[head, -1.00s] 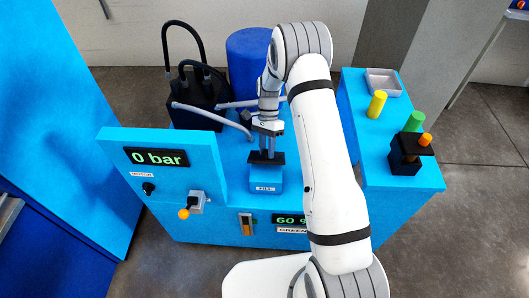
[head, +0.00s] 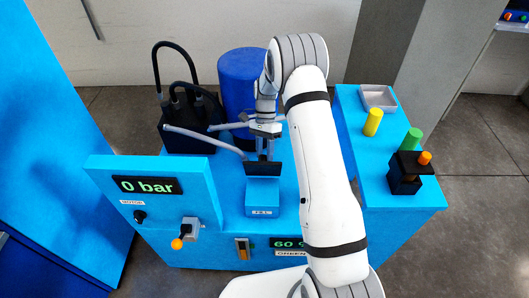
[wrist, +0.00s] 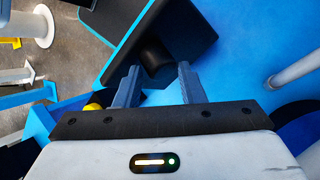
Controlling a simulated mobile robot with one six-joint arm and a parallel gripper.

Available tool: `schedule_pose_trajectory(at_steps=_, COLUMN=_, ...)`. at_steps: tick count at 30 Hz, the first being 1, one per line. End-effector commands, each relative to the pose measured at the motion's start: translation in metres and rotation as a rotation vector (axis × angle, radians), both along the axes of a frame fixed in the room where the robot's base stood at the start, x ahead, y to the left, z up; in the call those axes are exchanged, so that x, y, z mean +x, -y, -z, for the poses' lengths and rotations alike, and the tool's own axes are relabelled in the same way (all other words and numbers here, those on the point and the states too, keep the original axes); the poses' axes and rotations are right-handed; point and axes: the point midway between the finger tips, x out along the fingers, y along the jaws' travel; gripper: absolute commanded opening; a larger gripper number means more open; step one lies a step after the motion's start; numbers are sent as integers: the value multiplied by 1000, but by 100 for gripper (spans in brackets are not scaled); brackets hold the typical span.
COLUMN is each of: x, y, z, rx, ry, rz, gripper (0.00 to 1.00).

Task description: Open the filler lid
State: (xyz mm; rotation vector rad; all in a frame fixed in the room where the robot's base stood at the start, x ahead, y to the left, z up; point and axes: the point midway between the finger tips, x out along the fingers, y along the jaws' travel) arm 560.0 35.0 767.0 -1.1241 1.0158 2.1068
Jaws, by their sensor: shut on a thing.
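The filler is a blue box (head: 262,198) with a small label on its front, on the blue machine deck. Its black lid (head: 263,169) stands tilted up at the back of the box, and the box's blue top shows in front of it. My gripper (head: 264,152) reaches down behind the lid. In the wrist view the lid (wrist: 190,30) is a dark plate with a dark round knob (wrist: 153,56) on it. My gripper (wrist: 157,75) is shut on this knob, one finger on each side. The lid's hinge is not clear.
A panel reading 0 bar (head: 150,185) and an orange-knobbed valve (head: 186,232) stand front left. Grey hoses (head: 205,140) run close left of my gripper, and a blue drum (head: 240,85) stands behind. A right bench holds a yellow cylinder (head: 372,122) and a metal tray (head: 378,97).

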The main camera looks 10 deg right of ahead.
Motion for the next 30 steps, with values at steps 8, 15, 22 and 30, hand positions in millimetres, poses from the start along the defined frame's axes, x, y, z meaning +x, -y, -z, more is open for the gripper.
schedule_pose_trajectory(at_steps=8, x=1, y=-8, z=16, rx=1, ry=15, rz=-6, gripper=0)
schedule_pose_trajectory(at_steps=15, x=1, y=-11, z=16, rx=2, ry=13, rz=-10, gripper=0)
schedule_pose_trajectory(at_steps=22, x=0, y=-13, z=16, rx=1, ry=13, rz=-13, gripper=0)
schedule_pose_trajectory(at_steps=30, x=0, y=-14, z=16, rx=1, ry=12, rz=-13, gripper=0)
